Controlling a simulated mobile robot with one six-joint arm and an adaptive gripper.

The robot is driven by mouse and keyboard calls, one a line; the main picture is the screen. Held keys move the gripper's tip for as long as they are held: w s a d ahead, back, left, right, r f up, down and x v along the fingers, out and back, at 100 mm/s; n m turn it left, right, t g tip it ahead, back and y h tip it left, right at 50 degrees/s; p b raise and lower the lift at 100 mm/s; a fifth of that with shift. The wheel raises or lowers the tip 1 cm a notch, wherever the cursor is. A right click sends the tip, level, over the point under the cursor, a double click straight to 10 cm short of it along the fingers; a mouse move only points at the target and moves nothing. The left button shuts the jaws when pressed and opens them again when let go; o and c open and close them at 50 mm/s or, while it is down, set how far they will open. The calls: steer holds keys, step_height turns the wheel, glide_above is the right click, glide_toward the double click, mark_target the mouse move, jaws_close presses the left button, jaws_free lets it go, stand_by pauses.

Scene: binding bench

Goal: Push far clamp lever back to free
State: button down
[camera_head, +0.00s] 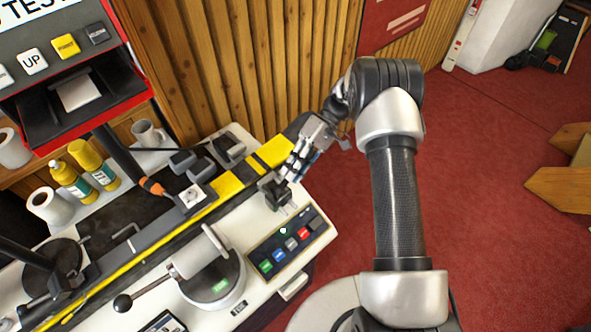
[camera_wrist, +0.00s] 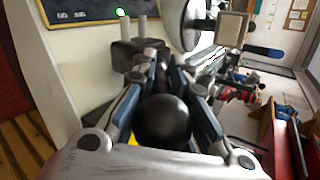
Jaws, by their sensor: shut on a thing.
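The far clamp (camera_head: 275,192) is a dark block at the right end of the bench, beside the long rail with yellow strips. My gripper (camera_head: 291,172) reaches down to it in the head view, and its fingers hide most of the lever there. In the wrist view a black ball knob (camera_wrist: 162,122), seemingly the lever's end, sits between the two fingers of my gripper (camera_wrist: 160,82). The fingers are closed around the knob. The dark clamp block (camera_wrist: 138,53) with two pale posts shows beyond the fingertips. The lever's exact angle is hard to tell.
A button panel (camera_head: 288,243) lies just in front of the clamp. A round grey unit (camera_head: 214,278) with a black-knobbed handle stands left of it. Glue bottles (camera_head: 70,181) and a mug (camera_head: 148,133) stand behind the rail.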

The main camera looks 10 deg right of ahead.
steer(key=shift+w+a+r, duration=0.3)
steer(key=shift+w+a, duration=0.2)
steer(key=shift+w, duration=0.25)
steer(key=c, duration=1.6)
jaws_free()
steer(key=shift+o, duration=0.2)
steer(key=shift+f, duration=0.1)
steer(key=s+v, duration=0.1)
steer(key=v, duration=1)
steer(key=shift+d+r, duration=0.3)
steer(key=shift+d, duration=0.3)
steer(key=shift+w, duration=0.1)
